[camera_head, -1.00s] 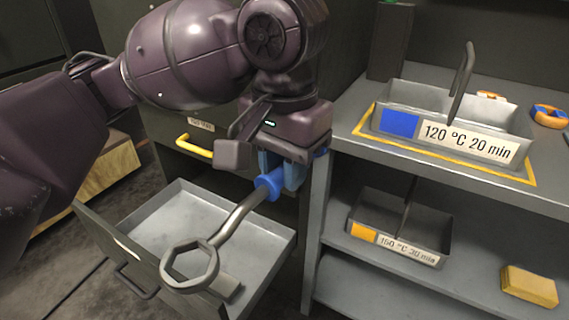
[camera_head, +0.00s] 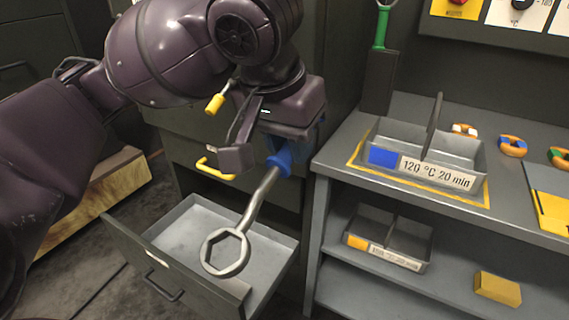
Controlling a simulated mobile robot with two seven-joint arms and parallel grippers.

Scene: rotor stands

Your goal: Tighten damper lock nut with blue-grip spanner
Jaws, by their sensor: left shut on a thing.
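My left gripper (camera_head: 280,148) is shut on the blue grip of the spanner (camera_head: 257,205). The spanner hangs tilted down and to the left, its grey ring end over the open drawer. The blue grip (camera_head: 279,162) shows just below the gripper; its upper part is hidden by the fingers. I cannot tell whether the ring end touches the drawer (camera_head: 272,251). The damper lock nut cannot be made out. My right gripper is not in view.
A grey shelf unit (camera_head: 313,235) stands to the right. A lower tray (camera_head: 414,239) and a yellow block (camera_head: 497,289) sit below. A yellow-handled tool (camera_head: 215,103) shows behind my arm.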

